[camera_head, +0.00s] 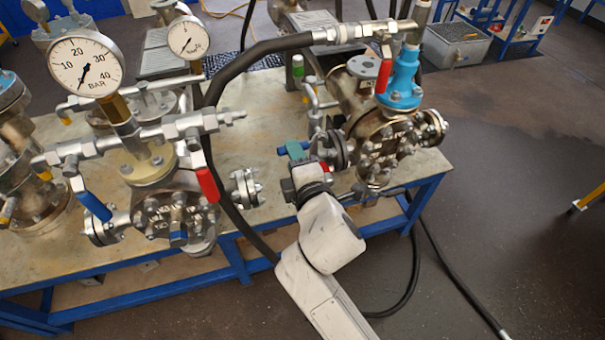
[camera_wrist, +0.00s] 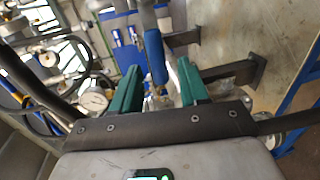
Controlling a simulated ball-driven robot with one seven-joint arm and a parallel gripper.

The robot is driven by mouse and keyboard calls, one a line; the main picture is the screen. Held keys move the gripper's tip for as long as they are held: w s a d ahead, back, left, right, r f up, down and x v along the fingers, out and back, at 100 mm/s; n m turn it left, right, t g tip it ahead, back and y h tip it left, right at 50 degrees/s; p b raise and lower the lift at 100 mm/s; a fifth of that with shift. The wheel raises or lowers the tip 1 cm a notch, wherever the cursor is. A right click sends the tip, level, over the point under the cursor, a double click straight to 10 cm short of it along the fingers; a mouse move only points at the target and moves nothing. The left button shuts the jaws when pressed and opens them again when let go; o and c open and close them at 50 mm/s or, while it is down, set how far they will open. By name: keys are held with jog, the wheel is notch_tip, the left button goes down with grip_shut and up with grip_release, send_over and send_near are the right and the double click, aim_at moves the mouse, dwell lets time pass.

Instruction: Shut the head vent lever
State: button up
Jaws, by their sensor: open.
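My gripper (camera_head: 295,151) is in front of the right-hand flanged vessel (camera_head: 382,145), low over the front part of the bench. Its green fingers stand apart and empty in the wrist view (camera_wrist: 158,84). A blue lever (camera_wrist: 155,56) shows beyond and between the fingertips there, pointing along the view; no contact is visible. In the head view a red lever (camera_head: 384,70) hangs by the blue fitting at the top of the right vessel. A red lever (camera_head: 207,184) and a blue lever (camera_head: 94,206) are on the left vessel. I cannot tell which is the head vent lever.
A black hose (camera_head: 225,78) arches from the right vessel's top down behind my arm. Pressure gauges (camera_head: 85,68) stand on the left vessels. The blue-framed bench (camera_head: 230,238) has a clear strip at its front edge. Floor (camera_head: 500,210) is open at right.

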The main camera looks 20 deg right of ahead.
jog(key=s+r, duration=0.1)
jog(key=s, duration=0.5)
jog(key=shift+s+r, duration=0.15)
jog(key=shift+s, duration=0.2)
